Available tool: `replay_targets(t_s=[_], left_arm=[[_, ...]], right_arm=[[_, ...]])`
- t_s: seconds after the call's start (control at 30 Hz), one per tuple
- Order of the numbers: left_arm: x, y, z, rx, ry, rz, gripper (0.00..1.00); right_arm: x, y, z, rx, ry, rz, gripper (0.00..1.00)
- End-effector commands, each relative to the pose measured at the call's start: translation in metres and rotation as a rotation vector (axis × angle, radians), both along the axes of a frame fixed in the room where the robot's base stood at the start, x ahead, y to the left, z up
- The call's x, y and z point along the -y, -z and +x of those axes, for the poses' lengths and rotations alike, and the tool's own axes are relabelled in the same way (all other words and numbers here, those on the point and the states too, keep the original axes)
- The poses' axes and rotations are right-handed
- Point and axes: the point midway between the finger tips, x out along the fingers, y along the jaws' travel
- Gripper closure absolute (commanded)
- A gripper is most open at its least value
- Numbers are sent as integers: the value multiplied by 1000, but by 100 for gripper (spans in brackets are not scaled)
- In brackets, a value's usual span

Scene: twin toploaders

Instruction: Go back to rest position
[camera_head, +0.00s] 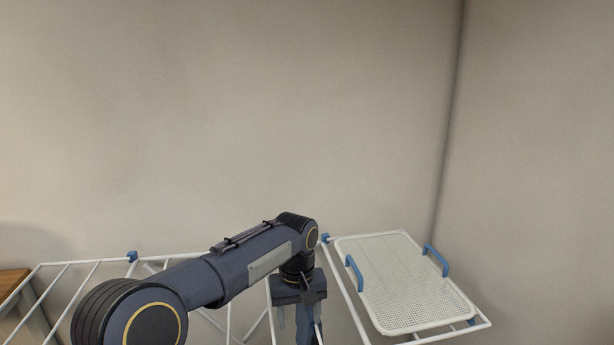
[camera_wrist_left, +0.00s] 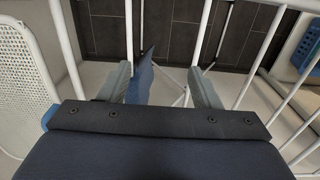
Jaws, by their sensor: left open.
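My left arm reaches in from the lower left in the head view, and its gripper (camera_head: 305,322) points down at the bottom edge, beside the white drying rack (camera_head: 341,282). In the left wrist view the two grey fingers of my left gripper (camera_wrist_left: 160,88) are apart. A narrow blue-grey piece (camera_wrist_left: 141,80) shows between them; I cannot tell what it is or whether it touches a finger. My right gripper is in neither view.
A white perforated tray (camera_head: 405,285) with blue handles lies on the rack's right part; its edge also shows in the left wrist view (camera_wrist_left: 20,75). White rack bars (camera_wrist_left: 266,45) run close around my gripper. A wooden surface (camera_head: 12,282) is at the far left. Bare walls stand behind.

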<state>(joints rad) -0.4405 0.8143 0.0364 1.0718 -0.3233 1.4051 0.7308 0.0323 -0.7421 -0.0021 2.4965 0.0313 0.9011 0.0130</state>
Motion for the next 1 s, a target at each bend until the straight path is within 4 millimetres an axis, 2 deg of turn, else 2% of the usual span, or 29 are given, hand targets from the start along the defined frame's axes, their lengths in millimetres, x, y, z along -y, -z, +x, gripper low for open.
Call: replay_targets(t_s=[0.27, 0.43, 0.53, 0.67, 0.8, 0.9, 1.0], left_arm=[[-39, -26, -18, 30, 11, -52, 43], [-74, -45, -41, 62, 22, -100, 43], [-100, -57, -64, 92, 28, -134, 43], [-141, -69, -110, 153, 34, -189, 43], [-175, -70, -170, 237, 39, -241, 43], [-189, -62, -214, 304, 39, -268, 43], [-195, -47, -253, 370, 36, -285, 43]], right_arm=[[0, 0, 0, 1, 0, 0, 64], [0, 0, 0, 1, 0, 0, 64], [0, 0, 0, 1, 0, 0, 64], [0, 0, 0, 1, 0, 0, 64], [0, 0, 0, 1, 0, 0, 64], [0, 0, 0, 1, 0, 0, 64], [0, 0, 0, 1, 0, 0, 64]])
